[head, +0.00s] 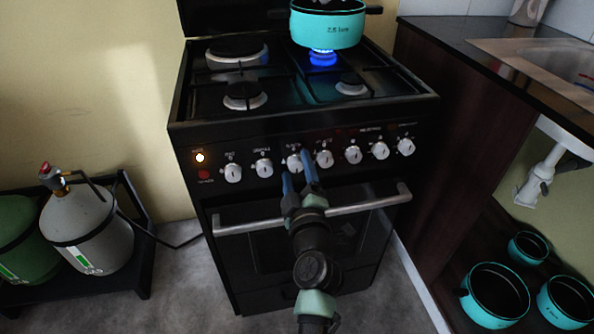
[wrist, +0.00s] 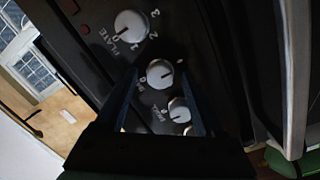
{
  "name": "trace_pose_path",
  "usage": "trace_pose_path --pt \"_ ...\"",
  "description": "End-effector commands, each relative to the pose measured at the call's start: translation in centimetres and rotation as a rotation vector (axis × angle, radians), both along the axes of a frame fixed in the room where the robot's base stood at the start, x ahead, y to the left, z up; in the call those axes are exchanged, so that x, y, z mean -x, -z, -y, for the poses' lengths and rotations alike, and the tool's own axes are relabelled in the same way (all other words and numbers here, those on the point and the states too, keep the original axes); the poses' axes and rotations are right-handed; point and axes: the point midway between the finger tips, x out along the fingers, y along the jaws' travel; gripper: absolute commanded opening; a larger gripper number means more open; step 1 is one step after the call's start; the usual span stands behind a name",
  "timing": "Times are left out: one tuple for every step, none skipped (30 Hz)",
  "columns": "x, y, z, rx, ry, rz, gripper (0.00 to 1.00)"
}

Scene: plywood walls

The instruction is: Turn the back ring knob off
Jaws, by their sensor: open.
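The black stove (head: 300,127) has a row of several white knobs on its front panel. A blue flame (head: 322,58) burns at the back right burner under a teal pot (head: 327,25). My gripper (head: 298,165) is open at the panel, its blue fingers on either side of the third knob from the left (head: 294,162). In the wrist view my gripper (wrist: 158,78) has a knob (wrist: 160,73) between its fingertips. Contact cannot be told. A knob labelled PLATE (wrist: 131,24) and another knob (wrist: 179,108) show nearby. Most labels are too small to read.
The oven handle (head: 340,208) runs below the knobs, under my arm. A lit indicator (head: 200,157) is at the panel's left. Gas cylinders (head: 92,232) stand on a rack at left. A dark counter (head: 470,55) and teal pots (head: 495,296) are at right.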

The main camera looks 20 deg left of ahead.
Motion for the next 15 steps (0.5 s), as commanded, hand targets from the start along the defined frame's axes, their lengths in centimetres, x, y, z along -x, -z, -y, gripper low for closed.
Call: trace_pose_path --pt "0.01 0.01 0.00 0.000 0.000 0.000 0.71" --pt "0.02 0.01 0.01 0.000 0.000 0.000 0.71" --pt "0.02 0.01 0.01 0.000 0.000 0.000 0.69" --pt "0.02 0.01 0.01 0.000 0.000 0.000 0.64" --pt "0.02 0.01 0.02 0.000 0.000 0.000 0.58" --pt "0.02 0.02 0.02 0.000 0.000 0.000 0.51" --pt "0.03 0.02 0.03 0.000 0.000 0.000 0.46" --pt "0.03 0.02 0.03 0.000 0.000 0.000 0.40" --pt "0.03 0.03 0.04 0.000 0.000 0.000 0.33" --pt "0.03 0.03 0.04 0.000 0.000 0.000 0.28" --pt "0.03 0.03 0.04 0.000 0.000 0.000 0.22" --pt "0.03 0.03 0.04 0.000 0.000 0.000 0.15" --pt "0.03 0.03 0.04 0.000 0.000 0.000 0.10" --pt "0.03 0.03 0.04 0.000 0.001 0.000 0.04" --pt "0.03 0.03 0.04 0.000 0.001 0.000 0.00"
